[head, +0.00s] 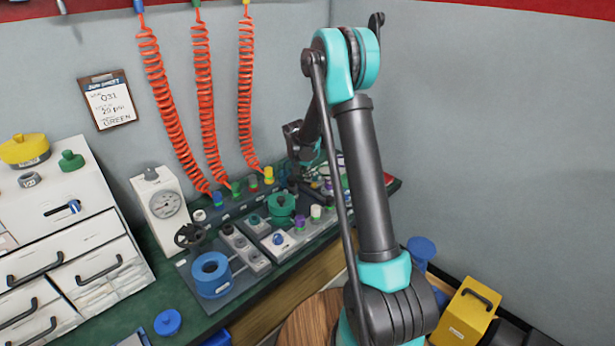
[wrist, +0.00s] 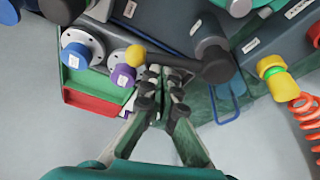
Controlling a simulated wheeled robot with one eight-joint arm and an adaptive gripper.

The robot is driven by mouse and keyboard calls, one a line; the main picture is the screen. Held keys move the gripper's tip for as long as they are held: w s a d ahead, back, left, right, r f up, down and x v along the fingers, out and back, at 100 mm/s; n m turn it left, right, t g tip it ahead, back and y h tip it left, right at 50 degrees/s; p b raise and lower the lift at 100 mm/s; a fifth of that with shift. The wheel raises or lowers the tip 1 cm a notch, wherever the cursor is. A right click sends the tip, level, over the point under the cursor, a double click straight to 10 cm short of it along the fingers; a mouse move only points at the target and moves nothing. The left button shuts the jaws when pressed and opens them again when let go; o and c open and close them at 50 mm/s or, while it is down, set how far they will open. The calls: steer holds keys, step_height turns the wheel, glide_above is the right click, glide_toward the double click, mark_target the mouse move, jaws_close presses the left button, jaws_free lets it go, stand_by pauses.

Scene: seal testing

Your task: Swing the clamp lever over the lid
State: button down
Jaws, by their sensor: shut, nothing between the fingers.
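The clamp lever (wrist: 175,62) is a dark bar in the wrist view. It has a yellow ball knob (wrist: 135,56) at its left end and a thick dark pivot (wrist: 212,60) at its right. My gripper (wrist: 160,82) is shut and empty, its fingertips close beside the bar between knob and pivot. I cannot tell whether they touch it. A teal round part (wrist: 239,7), possibly the lid, is cut off at the top edge, apart from the bar. In the head view a green round vessel (head: 282,207) stands on the bench, and my arm hides much of the area behind it.
Blue (wrist: 76,56) and purple (wrist: 123,75) capped flanged parts sit left of the lever in the wrist view. A yellow fitting (wrist: 279,82) with an orange coiled hose (wrist: 309,120) is at the right. A gauge box (head: 161,206) stands on the bench in the head view.

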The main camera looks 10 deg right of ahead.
mark_target(292, 182)
steer(key=shift+s+a+m+g+h, duration=0.25)
steer(key=shift+s+a+m+g, duration=0.25)
steer(key=shift+a+m, duration=1)
steer(key=shift+s+a+m+g+h, duration=0.35)
steer(key=shift+s+a+m, duration=0.2)
steer(key=shift+a+m, duration=0.9)
steer(key=shift+s+a+m+g+h, duration=0.2)
steer(key=shift+s+a+m+g, duration=0.3)
steer(key=shift+a+m, duration=1)
steer(key=shift+d, duration=0.1)
steer(key=shift+d+r, duration=0.15)
steer(key=shift+d, duration=0.15)
step_height(292, 182, up, 11)
steer(key=shift+a, duration=0.25)
steer(key=shift+s, duration=0.1)
